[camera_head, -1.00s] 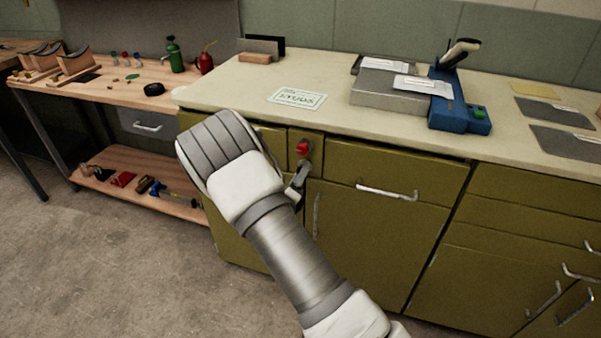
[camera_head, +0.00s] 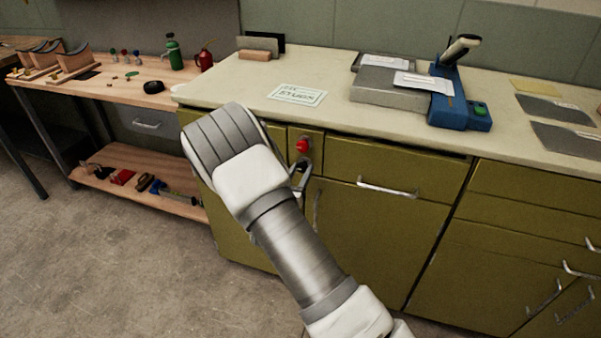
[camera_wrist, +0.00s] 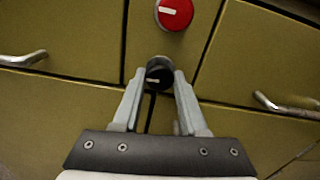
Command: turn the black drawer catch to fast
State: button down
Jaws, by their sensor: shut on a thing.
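The black drawer catch (camera_wrist: 158,75) is a small round knob with a pale mark, seen in the wrist view on the green cabinet front, just below a red knob (camera_wrist: 174,13). My gripper (camera_wrist: 160,82) has its two fingers on either side of the black catch, shut on it. The pale mark on the catch lies roughly level in the wrist view.
Drawer handles stick out on both sides, at the left (camera_wrist: 22,59) and right (camera_wrist: 285,105) in the wrist view. The worktop (camera_head: 335,115) overhangs above, with a label card (camera_head: 297,95) and a blue tool (camera_head: 455,105). Open floor lies at the front left.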

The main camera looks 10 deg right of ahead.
jog(key=shift+m, duration=0.6)
jog(key=shift+c, duration=2.3)
grip_release()
jog(key=shift+s, duration=0.1)
jog(key=p+v, duration=0.3)
jog(key=v, duration=1.4)
jog(key=shift+s+a, duration=0.1)
jog(key=shift+s, duration=0.05)
